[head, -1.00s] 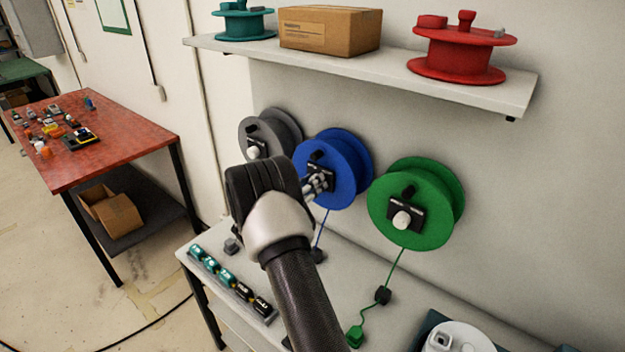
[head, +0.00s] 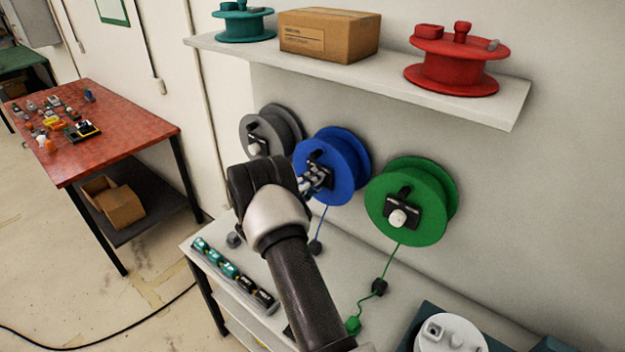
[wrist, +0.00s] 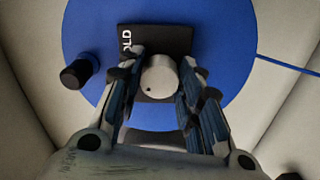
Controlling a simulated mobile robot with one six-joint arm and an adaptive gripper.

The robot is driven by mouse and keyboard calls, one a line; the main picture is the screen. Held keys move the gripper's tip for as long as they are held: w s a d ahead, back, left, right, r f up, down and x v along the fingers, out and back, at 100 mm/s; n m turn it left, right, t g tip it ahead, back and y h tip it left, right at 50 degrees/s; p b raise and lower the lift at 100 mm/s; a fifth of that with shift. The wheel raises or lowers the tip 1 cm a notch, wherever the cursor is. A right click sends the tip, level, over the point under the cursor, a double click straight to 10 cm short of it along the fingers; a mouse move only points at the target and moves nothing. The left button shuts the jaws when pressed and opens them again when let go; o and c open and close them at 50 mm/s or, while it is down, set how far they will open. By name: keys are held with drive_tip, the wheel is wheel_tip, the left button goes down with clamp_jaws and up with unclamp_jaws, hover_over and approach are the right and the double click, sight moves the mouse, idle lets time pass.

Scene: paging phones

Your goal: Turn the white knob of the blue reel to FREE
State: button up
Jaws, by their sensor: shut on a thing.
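The blue reel (head: 350,165) is mounted on the wall between a grey and a green reel. Its face (wrist: 225,45) fills much of the wrist view. The white knob (wrist: 160,76) sits on a black plate (wrist: 178,42) at its middle; the letters "LD" show at the plate's left end and the rest of the lettering is hidden. A small dark mark shows low on the knob. My gripper (wrist: 160,80) is shut on the knob, one finger on each side. In the head view my gripper (head: 318,180) covers the knob.
The green reel (head: 440,200) is close on the right, the grey reel (head: 266,133) on the left. A black crank handle (wrist: 78,72) stands out from the blue face. A shelf (head: 515,100) runs above, and a bench with batteries (head: 230,272) lies below.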

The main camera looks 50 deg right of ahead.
drive_tip(key=shift+n, duration=1.1)
drive_tip(key=shift+p, duration=0.3)
drive_tip(key=o, duration=1.1)
drive_tip(key=a, duration=0.8)
drive_tip(key=s+a, duration=0.1)
drive_tip(key=a, duration=0.3)
